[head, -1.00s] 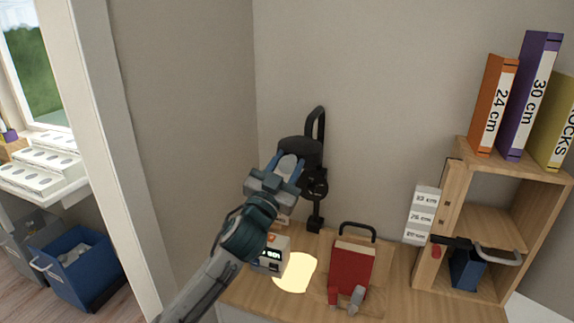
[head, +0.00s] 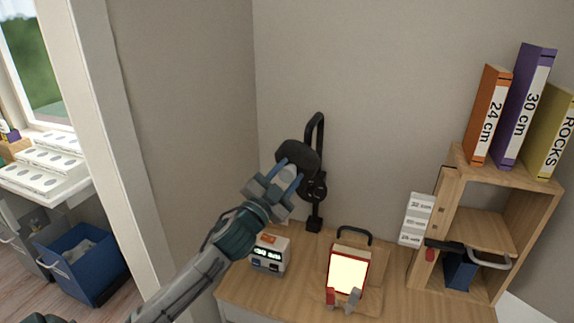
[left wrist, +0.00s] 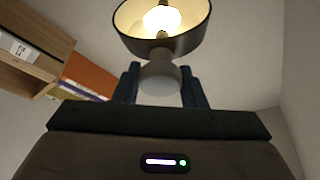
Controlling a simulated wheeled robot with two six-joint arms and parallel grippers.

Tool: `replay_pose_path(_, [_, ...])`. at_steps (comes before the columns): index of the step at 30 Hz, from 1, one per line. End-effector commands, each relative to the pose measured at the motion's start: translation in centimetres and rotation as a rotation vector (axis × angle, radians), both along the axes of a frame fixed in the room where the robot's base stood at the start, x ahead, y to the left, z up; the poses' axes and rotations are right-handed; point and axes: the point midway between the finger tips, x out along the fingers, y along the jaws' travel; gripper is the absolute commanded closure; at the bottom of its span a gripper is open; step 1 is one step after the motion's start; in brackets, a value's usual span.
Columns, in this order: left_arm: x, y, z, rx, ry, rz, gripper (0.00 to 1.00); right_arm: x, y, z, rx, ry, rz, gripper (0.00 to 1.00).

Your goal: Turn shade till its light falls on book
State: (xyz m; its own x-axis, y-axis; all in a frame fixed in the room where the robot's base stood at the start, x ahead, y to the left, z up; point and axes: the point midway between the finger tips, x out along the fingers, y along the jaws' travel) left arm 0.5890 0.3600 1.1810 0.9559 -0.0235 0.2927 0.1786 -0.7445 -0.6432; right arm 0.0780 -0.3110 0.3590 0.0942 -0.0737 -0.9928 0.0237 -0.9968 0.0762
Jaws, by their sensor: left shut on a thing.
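The black lamp shade (head: 298,155) hangs on a curved black stand (head: 319,140) against the wall. My left gripper (head: 289,175) is shut on a pale knob on the shade. The left wrist view shows the knob (left wrist: 160,82) between the fingers, and the shade (left wrist: 180,44) beyond it with a lit bulb inside. The red-edged book (head: 334,258) stands propped on the desk with a bright light patch over its front.
A small clock-like box (head: 269,254) stands on the desk left of the book. A wooden shelf (head: 450,215) with upright binders (head: 522,105) is at the right. Bare desk (head: 400,285) lies between book and shelf.

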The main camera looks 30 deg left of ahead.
Motion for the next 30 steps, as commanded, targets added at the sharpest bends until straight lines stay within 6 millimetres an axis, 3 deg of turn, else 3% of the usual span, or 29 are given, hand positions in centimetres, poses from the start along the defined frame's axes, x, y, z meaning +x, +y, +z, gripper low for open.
replay_pose_path(1, [0.0, 0.0, 0.3, 0.023, 0.01, 0.0, 0.85, 0.1, 0.0, 1.0, 0.0, -0.002, 0.0, 0.64])
replay_pose_path(7, [0.0, 0.0, 0.2, 0.099, 0.027, 0.0, 0.86, 0.5, 0.0, 2.2, 0.0, -0.008, 0.001, 0.64])
replay_pose_path(24, [0.0, 0.0, -0.1, 0.134, 0.033, 0.0, 0.86, 0.5, 0.0, 2.5, 0.0, -0.007, 0.001, 0.64])
replay_pose_path(25, [0.0, 0.0, -0.1, 0.134, 0.033, 0.0, 0.57, 0.5, 0.0, 2.5, 0.0, -0.007, 0.001, 0.64])
replay_pose_path(27, [0.0, 0.0, -0.1, 0.134, 0.033, 0.0, 0.43, 0.5, 0.0, 2.5, 0.0, -0.007, 0.001, 0.64])
replay_pose_path(30, [0.0, 0.0, -0.1, 0.133, 0.033, 0.0, 0.41, 0.5, 0.0, 2.5, 0.0, -0.007, 0.001, 0.64])
